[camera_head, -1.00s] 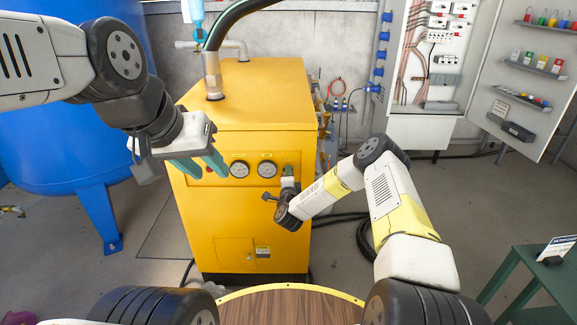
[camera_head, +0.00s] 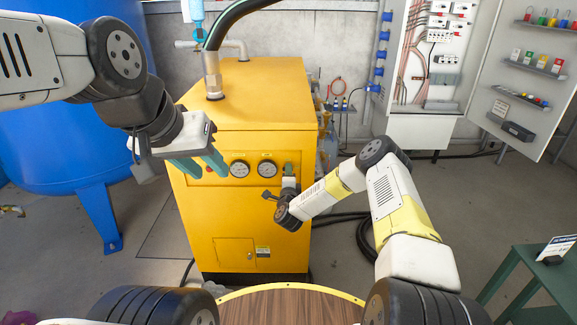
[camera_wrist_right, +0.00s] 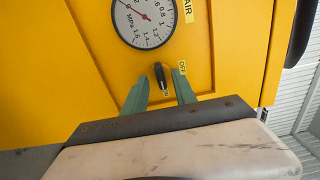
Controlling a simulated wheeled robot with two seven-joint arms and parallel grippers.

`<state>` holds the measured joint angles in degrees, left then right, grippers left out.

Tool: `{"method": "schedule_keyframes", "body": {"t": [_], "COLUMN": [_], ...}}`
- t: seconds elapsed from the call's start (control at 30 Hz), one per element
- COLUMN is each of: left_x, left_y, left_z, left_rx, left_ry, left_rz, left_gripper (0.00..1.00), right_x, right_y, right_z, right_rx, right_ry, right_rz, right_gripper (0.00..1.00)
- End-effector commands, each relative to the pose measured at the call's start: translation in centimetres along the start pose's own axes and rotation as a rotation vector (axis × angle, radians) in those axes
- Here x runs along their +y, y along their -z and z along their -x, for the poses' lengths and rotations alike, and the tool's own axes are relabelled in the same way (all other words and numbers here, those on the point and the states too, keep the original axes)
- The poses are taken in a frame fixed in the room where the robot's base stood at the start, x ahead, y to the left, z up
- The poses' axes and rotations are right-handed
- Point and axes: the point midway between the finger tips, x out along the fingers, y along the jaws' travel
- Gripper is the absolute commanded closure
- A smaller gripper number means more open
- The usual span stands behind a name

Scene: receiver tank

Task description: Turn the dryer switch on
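The dryer is a yellow cabinet (camera_head: 240,215) in the middle of the head view, with gauges on its front. In the right wrist view its black switch (camera_wrist_right: 161,76) sits below a gauge, with an "OFF" label (camera_wrist_right: 182,67) to its upper right and another label partly visible at its lower end. My right gripper (camera_wrist_right: 159,79) is open, one green finger on each side of the switch; I cannot tell whether either finger touches it. In the head view my right gripper (camera_head: 289,171) largely hides the switch. My left gripper (camera_head: 209,174) is open and empty, in front of the cabinet's upper left.
Two round gauges (camera_head: 254,169) sit on the panel between my grippers. A blue tank (camera_head: 60,150) stands at the left. An open electrical cabinet (camera_head: 425,75) is at the back right. A green table (camera_head: 530,275) stands at the lower right. Hoses lie on the floor right of the dryer.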

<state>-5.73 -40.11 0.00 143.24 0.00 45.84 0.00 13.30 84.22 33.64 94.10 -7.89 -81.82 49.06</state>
Motion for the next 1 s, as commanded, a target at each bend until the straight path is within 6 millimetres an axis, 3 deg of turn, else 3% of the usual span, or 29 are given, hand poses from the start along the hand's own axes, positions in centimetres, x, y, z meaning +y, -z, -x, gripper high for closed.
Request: {"method": "schedule_keyframes", "body": {"t": [0.27, 0.7, 1.0], "left_x": [0.0, 0.0, 0.0], "left_y": [0.0, 0.0, 0.0], "left_z": [0.0, 0.0, 0.0], "left_rx": [0.000, 0.000, 0.000], "left_ry": [0.000, 0.000, 0.000], "left_rz": [0.000, 0.000, 0.000], "left_gripper": [0.64, 0.64, 0.64], "right_x": [-0.1, 0.0, 0.0], "right_y": [0.0, 0.0, 0.0], "right_z": [0.2, 6.7, 7.8], "right_rx": [0.000, -0.001, 0.001], "right_ry": [0.002, 0.000, 0.002], "right_rz": [0.001, 0.001, 0.001], "right_gripper": [0.67, 0.67, 0.67]}}
